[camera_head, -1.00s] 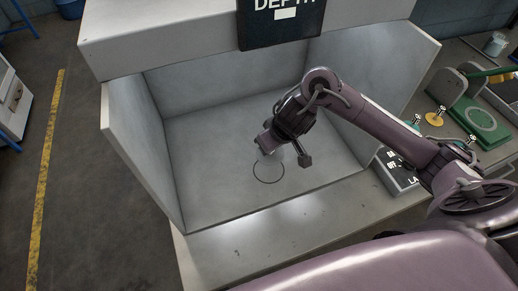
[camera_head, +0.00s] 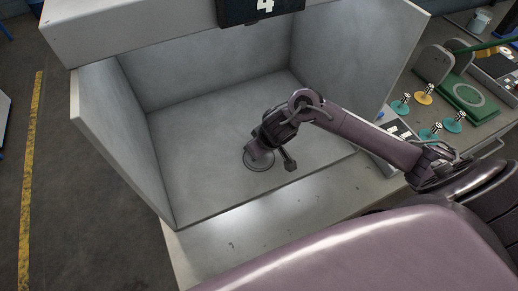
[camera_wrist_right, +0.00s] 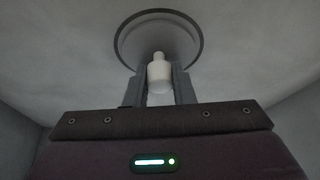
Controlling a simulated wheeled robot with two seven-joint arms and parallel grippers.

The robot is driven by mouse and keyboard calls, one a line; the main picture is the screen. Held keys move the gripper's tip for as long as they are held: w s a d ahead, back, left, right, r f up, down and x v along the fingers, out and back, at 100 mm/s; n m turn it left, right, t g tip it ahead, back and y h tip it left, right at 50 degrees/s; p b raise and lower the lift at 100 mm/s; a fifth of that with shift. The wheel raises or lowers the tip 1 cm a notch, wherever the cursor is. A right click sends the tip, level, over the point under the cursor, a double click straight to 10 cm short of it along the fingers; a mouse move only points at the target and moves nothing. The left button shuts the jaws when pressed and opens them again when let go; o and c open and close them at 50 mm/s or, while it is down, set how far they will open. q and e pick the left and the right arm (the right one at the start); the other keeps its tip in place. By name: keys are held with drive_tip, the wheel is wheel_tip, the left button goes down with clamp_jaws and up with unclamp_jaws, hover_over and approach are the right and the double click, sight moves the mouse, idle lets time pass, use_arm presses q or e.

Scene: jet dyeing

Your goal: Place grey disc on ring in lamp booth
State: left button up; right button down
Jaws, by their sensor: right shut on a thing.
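The grey disc (camera_wrist_right: 140,40) has a pale upright knob (camera_wrist_right: 159,74), and my right gripper (camera_wrist_right: 160,88) is shut on that knob in the right wrist view. The dark ring (camera_wrist_right: 118,42) shows around the disc's edge there, and the disc looks roughly centred in it. In the head view, my right gripper (camera_head: 257,154) is low over the ring (camera_head: 259,171) on the booth floor, and partly hides it and the disc. I cannot tell whether the disc touches the floor. The lamp booth (camera_head: 190,160) is open towards me. My left gripper is not in view.
Booth walls stand left, behind and right (camera_head: 365,50). A dark sign (camera_head: 235,10) hangs at the top front, reading 4. Right of the booth are several teal discs (camera_head: 430,133), a yellow disc (camera_head: 424,98) and a green plate (camera_head: 466,98). The booth floor around the ring is clear.

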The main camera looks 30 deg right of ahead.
drive_tip(key=c, duration=1.2)
unclamp_jaws()
drive_tip(key=shift+f, duration=0.1)
drive_tip(key=shift+c, duration=0.2)
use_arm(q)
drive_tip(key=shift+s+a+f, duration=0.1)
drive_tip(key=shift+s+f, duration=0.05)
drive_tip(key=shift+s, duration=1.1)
use_arm(e)
drive_tip(key=shift+r, duration=0.35)
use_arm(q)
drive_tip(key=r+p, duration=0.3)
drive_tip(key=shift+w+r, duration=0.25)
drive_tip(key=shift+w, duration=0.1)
use_arm(e)
drive_tip(key=a+v, duration=0.1)
drive_tip(key=v, duration=1)
drive_tip(key=shift+s+d+r, duration=0.2)
drive_tip(key=shift+d+r, duration=0.05)
drive_tip(key=shift+d, duration=0.25)
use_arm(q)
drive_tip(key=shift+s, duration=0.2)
